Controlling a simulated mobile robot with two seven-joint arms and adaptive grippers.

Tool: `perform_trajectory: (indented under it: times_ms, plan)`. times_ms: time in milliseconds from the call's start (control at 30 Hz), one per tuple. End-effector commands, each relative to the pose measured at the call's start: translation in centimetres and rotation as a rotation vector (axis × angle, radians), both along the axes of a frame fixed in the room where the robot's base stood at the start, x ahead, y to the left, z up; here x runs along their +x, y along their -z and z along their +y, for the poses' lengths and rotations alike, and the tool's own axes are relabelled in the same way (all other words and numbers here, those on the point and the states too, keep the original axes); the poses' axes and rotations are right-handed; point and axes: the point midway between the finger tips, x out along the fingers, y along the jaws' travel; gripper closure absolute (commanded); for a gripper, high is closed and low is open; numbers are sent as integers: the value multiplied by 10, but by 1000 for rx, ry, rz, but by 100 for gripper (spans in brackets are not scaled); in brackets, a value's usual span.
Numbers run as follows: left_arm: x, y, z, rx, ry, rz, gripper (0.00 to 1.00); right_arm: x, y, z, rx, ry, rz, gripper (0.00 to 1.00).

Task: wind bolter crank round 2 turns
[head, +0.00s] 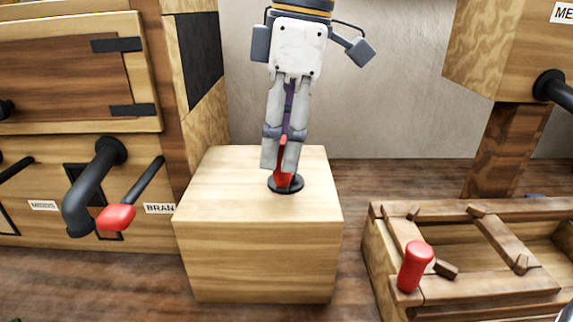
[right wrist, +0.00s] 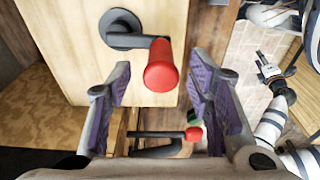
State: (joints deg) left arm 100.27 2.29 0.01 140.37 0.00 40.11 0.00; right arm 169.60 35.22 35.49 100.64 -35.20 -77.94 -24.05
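A crank with a round black base and an upright red grip (head: 284,177) stands on top of a light wooden block (head: 255,262). In the right wrist view its black hub and short arm lead to the red grip (right wrist: 161,67). My right gripper (head: 280,166) points down over it. Its fingers (right wrist: 160,78) are open, one on either side of the red grip, with a gap showing at each side. Another black crank with a red grip (head: 117,217) is on the wooden cabinet at left. What seems to be my left gripper (right wrist: 265,65) is small at the right wrist view's right edge.
The cabinet (head: 20,222) at left has "MIDDS" and "BRAN" labels and black rods jutting out. At right, a wooden frame (head: 455,290) carries another red knob (head: 415,267). A wooden housing (head: 495,60) hangs above it. Narrow floor gaps flank the block.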

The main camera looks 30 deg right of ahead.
Motion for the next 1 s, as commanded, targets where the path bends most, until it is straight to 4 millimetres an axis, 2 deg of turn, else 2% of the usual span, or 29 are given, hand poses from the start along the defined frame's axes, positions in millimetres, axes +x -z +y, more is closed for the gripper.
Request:
perform_trajectory:
  times_ms: [267,833,1000]
  plan:
    - [0,0,0,0,0,0,68,1,-2,0,1,0,-1,50]
    - [1,-1,0,0,0,-2,68,1,-75,0,1,2,-2,50]
    - [1,-1,0,0,0,-3,68,1,-89,0,0,2,-1,50]
